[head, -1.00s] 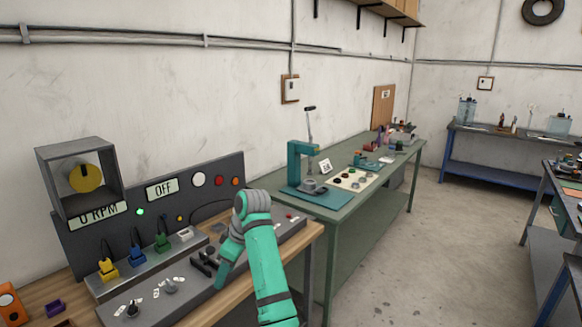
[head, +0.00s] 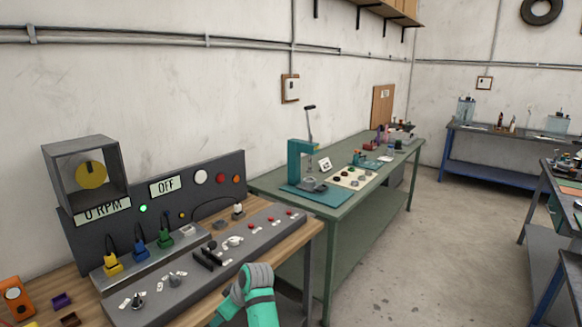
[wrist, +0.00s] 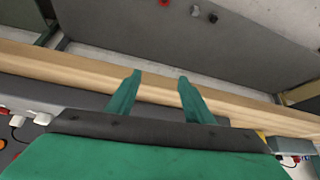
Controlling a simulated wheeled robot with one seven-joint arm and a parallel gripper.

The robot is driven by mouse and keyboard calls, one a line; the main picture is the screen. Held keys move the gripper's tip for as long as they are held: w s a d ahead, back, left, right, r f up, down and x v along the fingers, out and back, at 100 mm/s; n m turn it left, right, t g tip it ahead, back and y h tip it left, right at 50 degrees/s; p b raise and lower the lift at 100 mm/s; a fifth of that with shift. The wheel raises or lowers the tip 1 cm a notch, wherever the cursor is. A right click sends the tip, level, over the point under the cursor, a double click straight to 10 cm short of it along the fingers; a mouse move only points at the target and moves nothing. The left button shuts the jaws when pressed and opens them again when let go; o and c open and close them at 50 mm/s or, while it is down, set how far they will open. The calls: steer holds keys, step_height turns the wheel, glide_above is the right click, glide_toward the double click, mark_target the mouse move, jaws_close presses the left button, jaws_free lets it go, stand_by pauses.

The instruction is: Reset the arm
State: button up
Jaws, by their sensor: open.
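My gripper (wrist: 155,95) shows in the wrist view with its two green fingers apart and nothing between them. Its fingertips stand over the wooden bench edge (wrist: 85,72). In the head view only part of my teal and grey arm shows at the bottom middle, in front of the bench's front edge; the fingers are hidden there. The control console (head: 200,262) on the wooden bench (head: 270,262) is clear of the arm.
The back panel (head: 215,190) reads OFF and 0 RPM. Yellow, blue and green plugs (head: 138,250) stand in a row. A green table (head: 330,215) with a teal press (head: 300,160) stands to the right. Open floor (head: 440,255) lies at the right.

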steer(key=s+d+f+m+t, duration=0.2)
steer(key=s+f+m, duration=0.1)
steer(key=s+f, duration=0.6)
steer(key=s+d+f+m+t, duration=0.25)
steer(key=s+f, duration=0.35)
steer(key=f, duration=0.5)
steer(key=s+d+f+m+t+h, duration=0.1)
steer(key=s+d+m, duration=0.1)
steer(key=s, duration=0.3)
steer(key=s+d+f+m+t+h, duration=0.1)
steer(key=s+d+f, duration=0.1)
steer(key=s, duration=0.3)
steer(key=s+d+r+m+t+h, duration=0.1)
steer(key=s+d+r+m+t, duration=0.2)
steer(key=s, duration=0.6)
steer(key=s+d+r+h, duration=0.1)
steer(key=s+d+r, duration=0.3)
steer(key=s, duration=0.5)
steer(key=s+d+r+t+h, duration=0.1)
steer(key=s+d+r, duration=0.4)
steer(key=s+r, duration=0.6)
step_height(320, 180, up, 3)
steer(key=shift+s+f+m+t+h, duration=0.15)
steer(key=shift+s+m+t+h, duration=0.3)
steer(key=shift+t, duration=0.4)
steer(key=shift+d, duration=0.1)
